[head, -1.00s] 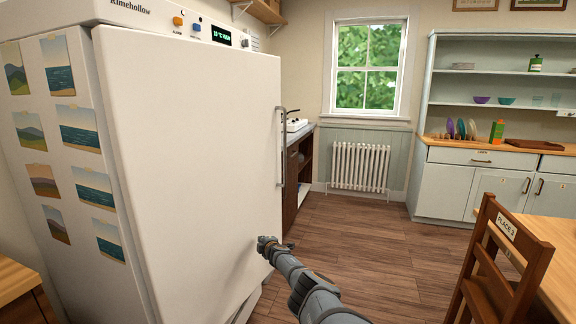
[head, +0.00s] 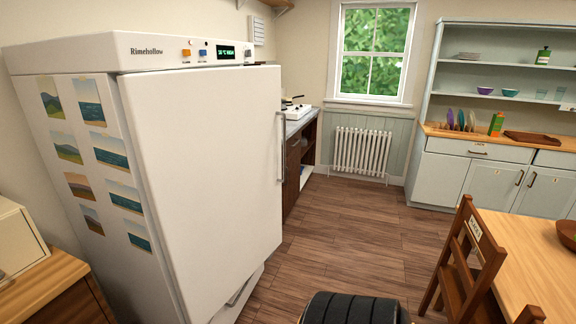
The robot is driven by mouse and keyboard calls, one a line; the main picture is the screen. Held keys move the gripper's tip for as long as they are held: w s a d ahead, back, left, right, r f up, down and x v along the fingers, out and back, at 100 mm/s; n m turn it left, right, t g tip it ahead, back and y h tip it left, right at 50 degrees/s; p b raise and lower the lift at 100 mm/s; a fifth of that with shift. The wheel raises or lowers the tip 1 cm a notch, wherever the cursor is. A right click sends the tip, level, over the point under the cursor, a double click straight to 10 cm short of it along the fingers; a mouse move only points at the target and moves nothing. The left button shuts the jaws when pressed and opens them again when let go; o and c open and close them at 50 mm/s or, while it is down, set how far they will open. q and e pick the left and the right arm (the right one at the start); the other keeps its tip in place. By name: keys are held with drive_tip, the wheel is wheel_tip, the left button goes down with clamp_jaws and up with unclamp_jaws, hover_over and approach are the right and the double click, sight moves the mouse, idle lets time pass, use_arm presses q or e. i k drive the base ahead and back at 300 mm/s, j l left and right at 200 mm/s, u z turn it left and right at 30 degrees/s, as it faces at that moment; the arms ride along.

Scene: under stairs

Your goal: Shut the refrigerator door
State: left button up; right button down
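The white refrigerator (head: 158,285) stands at the left, with picture cards on its side and a control panel along its top. Its door (head: 205,170) fills the front and carries a vertical grey handle (head: 281,147) at its right edge. The door's handle edge reaches past the right end of the top panel, so the door looks slightly ajar; the gap itself is hidden behind it. Neither of my grippers is in view.
A counter (head: 297,150) stands beyond the refrigerator, and a radiator (head: 361,151) under the window. A wooden chair (head: 464,265) and table (head: 535,262) are at the right. A black ribbed thing (head: 352,309) shows at the bottom edge. Wooden floor (head: 335,240) is clear between.

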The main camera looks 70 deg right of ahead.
sight(206, 143)
drive_tip(key=k+l, duration=0.1)
drive_tip(key=l, duration=2.3)
drive_tip(key=k+l, duration=0.15)
drive_tip(key=l, duration=1.05)
drive_tip(key=z, duration=0.05)
